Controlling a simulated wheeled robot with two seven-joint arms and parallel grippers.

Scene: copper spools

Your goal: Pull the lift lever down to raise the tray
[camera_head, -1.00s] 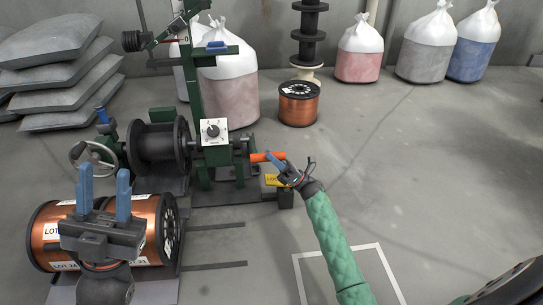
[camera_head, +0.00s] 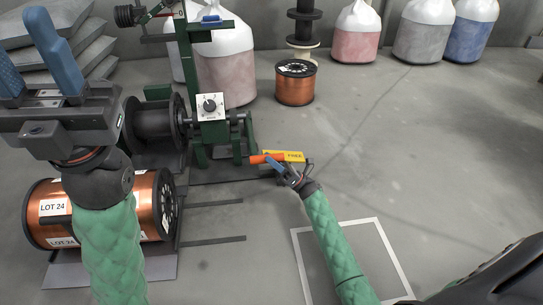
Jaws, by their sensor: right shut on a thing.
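The lever's orange handle (camera_head: 261,158) lies nearly level at the machine's lower right. My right gripper (camera_head: 279,164) is shut on its right end. A yellow label (camera_head: 292,156), seeming to read FREE, shows just behind. My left gripper (camera_head: 28,65), large at the upper left, is open and empty, its blue fingers apart.
The green machine (camera_head: 190,85) carries a dial (camera_head: 210,106) and a dark reel (camera_head: 155,122). Another copper spool (camera_head: 295,85) stands behind. Bulk bags (camera_head: 355,32) line the wall. Two dark bars (camera_head: 213,240) lie on the floor.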

